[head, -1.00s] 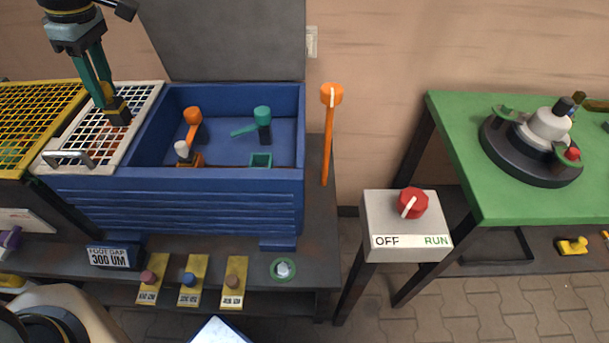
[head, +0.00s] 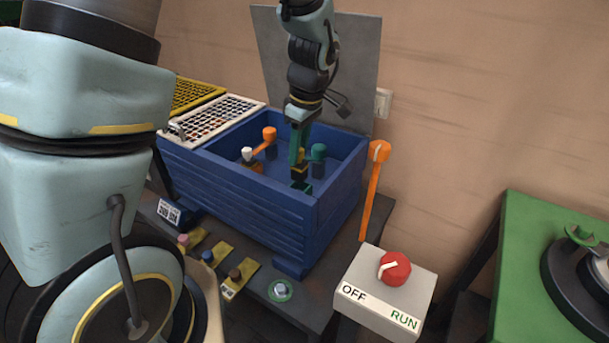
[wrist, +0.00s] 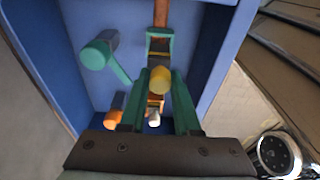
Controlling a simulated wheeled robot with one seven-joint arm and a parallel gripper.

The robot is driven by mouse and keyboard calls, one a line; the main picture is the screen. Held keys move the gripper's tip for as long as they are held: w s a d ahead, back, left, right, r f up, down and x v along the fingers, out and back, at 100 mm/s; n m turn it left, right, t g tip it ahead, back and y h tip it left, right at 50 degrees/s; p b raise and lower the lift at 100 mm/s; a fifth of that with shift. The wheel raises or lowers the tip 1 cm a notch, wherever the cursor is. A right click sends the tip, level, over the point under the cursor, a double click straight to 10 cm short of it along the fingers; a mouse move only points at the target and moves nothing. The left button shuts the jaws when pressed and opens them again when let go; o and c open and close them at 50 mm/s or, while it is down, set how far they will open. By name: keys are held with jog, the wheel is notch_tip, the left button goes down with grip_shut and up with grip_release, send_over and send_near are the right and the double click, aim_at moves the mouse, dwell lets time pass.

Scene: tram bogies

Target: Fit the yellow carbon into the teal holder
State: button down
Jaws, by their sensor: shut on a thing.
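My gripper (head: 298,158) reaches down into the blue open box (head: 230,185), its teal fingers shut on the yellow carbon. The yellow carbon (head: 299,172) is a dark block with yellow on it, upright below the fingers. In the wrist view its round yellow top (wrist: 160,79) shows between the fingertips. The teal holder (head: 305,188) is on the box floor just below the carbon, partly hidden by it. In the wrist view the holder (wrist: 168,42) shows just beyond the yellow top. I cannot tell whether the carbon touches the holder or is partly in it.
A teal-headed lever (head: 318,151) stands beside the holder. An orange lever (head: 269,133) and a white-topped piece (head: 248,154) stand further left in the box. The box walls are close around my gripper. An orange handle (head: 375,185) and a switch box (head: 385,285) are to the right.

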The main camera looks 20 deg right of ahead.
aim_at(299, 162)
notch_tip(299, 162, down, 5)
jog(key=shift+p, duration=0.5)
jog(key=shift+f, duration=0.2)
jog(key=shift+f+b, duration=0.3)
jog(key=c, duration=0.6)
grip_release()
jog(key=shift+c, duration=0.2)
jog(key=shift+r, duration=0.1)
